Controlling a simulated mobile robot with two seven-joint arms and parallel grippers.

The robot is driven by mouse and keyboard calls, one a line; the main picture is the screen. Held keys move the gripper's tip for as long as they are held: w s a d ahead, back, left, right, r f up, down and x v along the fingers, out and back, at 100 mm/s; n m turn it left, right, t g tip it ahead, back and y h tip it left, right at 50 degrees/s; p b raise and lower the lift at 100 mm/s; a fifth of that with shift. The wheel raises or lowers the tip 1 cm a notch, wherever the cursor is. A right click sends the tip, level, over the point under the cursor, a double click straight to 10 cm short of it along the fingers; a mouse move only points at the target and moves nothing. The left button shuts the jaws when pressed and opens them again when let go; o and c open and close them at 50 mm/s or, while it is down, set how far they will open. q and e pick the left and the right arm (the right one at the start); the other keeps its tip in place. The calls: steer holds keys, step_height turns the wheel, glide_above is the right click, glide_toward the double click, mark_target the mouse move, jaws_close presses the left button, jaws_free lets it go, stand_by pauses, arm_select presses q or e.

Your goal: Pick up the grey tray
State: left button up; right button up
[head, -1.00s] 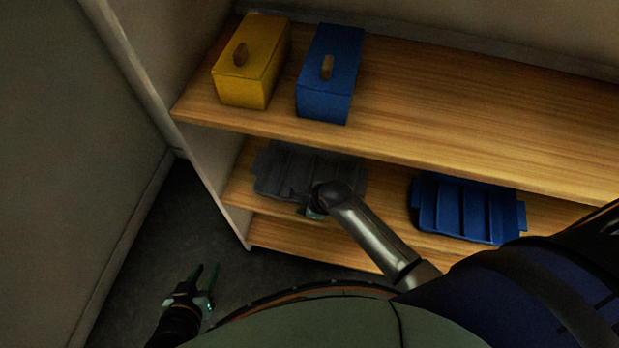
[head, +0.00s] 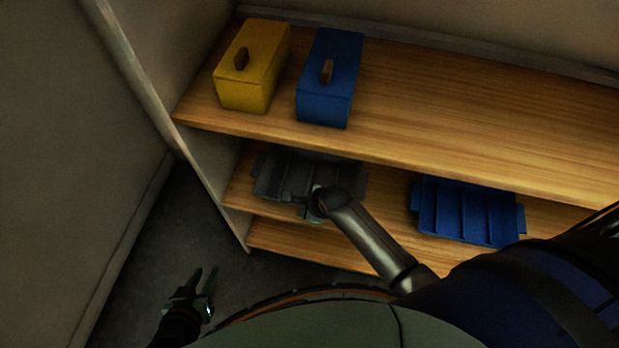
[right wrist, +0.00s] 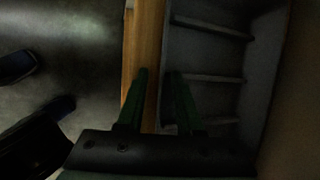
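The grey tray (head: 285,175) lies on the middle shelf at the left, partly under the upper shelf's edge; my right wrist hides part of its front. My right gripper (right wrist: 160,85) is at the tray's front edge. In the right wrist view its two green fingers are apart, one over the wooden shelf and one over the tray's rim. The ribbed tray also fills the right of that view (right wrist: 205,50). I cannot tell whether the fingers touch the rim. My left gripper (head: 203,280) is open and empty, low over the floor at the left.
A yellow box (head: 250,70) and a blue box (head: 328,85) stand on the upper shelf (head: 460,110). A blue tray (head: 465,210) lies right of the grey one on the middle shelf. Bare floor (head: 150,250) and a wall lie to the left.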

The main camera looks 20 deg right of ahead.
jaws_close()
stand_by(1.2)
